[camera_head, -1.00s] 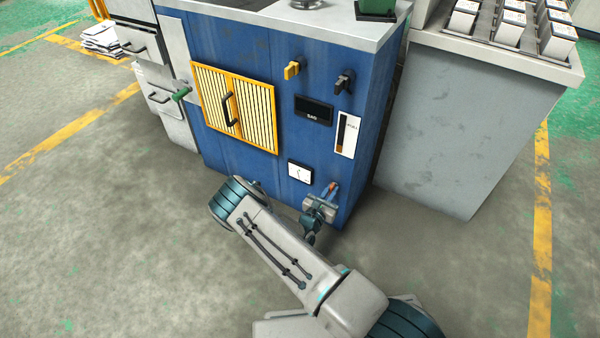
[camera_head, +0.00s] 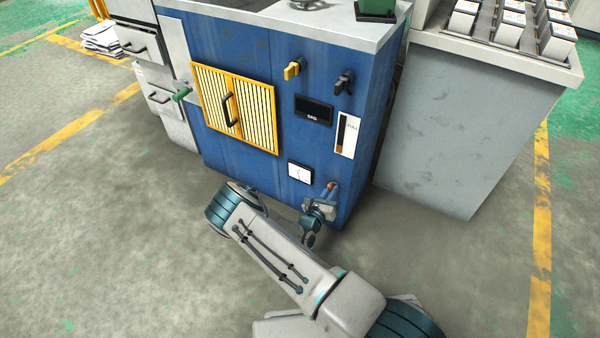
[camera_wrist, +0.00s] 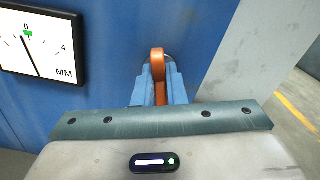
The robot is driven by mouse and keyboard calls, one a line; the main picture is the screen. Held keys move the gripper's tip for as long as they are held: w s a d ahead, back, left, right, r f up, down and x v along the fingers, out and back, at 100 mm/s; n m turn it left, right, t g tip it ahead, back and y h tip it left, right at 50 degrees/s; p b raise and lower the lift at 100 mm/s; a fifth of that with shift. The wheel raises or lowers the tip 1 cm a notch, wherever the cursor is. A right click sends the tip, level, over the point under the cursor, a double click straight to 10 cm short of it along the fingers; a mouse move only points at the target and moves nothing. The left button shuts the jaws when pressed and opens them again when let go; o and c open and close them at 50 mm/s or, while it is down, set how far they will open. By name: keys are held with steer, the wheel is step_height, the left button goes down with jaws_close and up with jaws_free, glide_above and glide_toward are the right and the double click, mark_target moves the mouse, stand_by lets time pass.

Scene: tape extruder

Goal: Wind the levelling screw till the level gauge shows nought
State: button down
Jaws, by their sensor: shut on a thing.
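The levelling screw's orange grip (camera_wrist: 158,62) stands between my gripper's blue fingers (camera_wrist: 158,88) in the wrist view. My gripper is shut on it. In the head view the orange end (camera_head: 331,186) shows low on the right of the blue cabinet front, with my gripper (camera_head: 326,199) around it. The screw's shaft is hidden behind the fingers. The level gauge (camera_wrist: 40,45) is a white dial marked in MM at the upper left of the wrist view. The gauge also shows in the head view (camera_head: 300,173).
The blue cabinet (camera_head: 240,50) carries a yellow slatted door (camera_head: 252,115), a yellow knob (camera_head: 293,70), a black knob (camera_head: 343,82) and a dark display (camera_head: 314,111). The floor in front is clear.

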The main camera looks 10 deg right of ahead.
steer(key=shift+n, duration=1)
steer(key=shift+n, duration=1.4)
steer(key=shift+n, duration=1.4)
steer(key=shift+n, duration=1.4)
